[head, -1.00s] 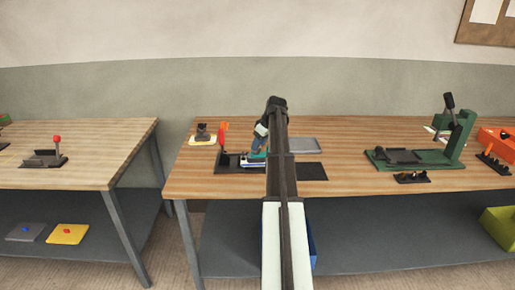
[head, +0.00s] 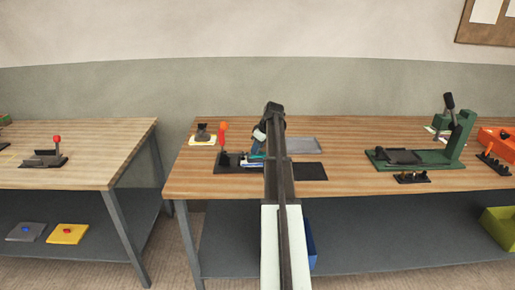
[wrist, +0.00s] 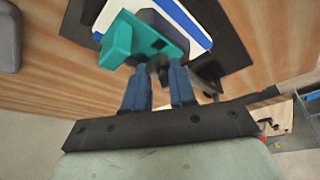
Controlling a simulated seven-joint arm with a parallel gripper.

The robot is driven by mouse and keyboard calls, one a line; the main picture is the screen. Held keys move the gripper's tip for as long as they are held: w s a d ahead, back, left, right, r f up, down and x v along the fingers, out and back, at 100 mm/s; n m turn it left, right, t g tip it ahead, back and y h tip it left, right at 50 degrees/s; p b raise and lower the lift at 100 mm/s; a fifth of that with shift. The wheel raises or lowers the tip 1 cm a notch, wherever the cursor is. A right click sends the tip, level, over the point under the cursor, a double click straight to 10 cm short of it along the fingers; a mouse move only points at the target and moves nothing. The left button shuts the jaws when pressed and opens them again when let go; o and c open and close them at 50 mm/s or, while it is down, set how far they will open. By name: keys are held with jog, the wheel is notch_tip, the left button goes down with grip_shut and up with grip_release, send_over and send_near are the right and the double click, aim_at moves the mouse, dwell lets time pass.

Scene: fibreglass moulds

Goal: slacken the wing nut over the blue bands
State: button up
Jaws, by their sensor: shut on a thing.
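In the wrist view, my gripper (wrist: 159,72) has its two blue fingers closed around a small dark piece (wrist: 157,66), which looks like the wing nut; its wings are mostly hidden. A teal block (wrist: 120,40) lies just beyond the fingertips. Past it is a white piece with blue bands (wrist: 181,16) on a dark plate (wrist: 232,40). In the head view, my gripper (head: 256,152) reaches down at the teal part on the black base (head: 228,169), and my arm hides part of it.
An orange-red upright handle (head: 222,131) stands at the back left of the base. A grey tray (head: 303,145) and a dark mat (head: 308,171) lie to the right. A green press (head: 458,138) stands further right. Bare wood lies between mat and press.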

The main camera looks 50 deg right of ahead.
grip_shut()
jog(key=shift+m+h, duration=0.3)
jog(key=shift+m, duration=0.4)
jog(key=o, duration=0.7)
grip_release()
jog(key=v, duration=1.4)
jog(key=shift+f, duration=0.1)
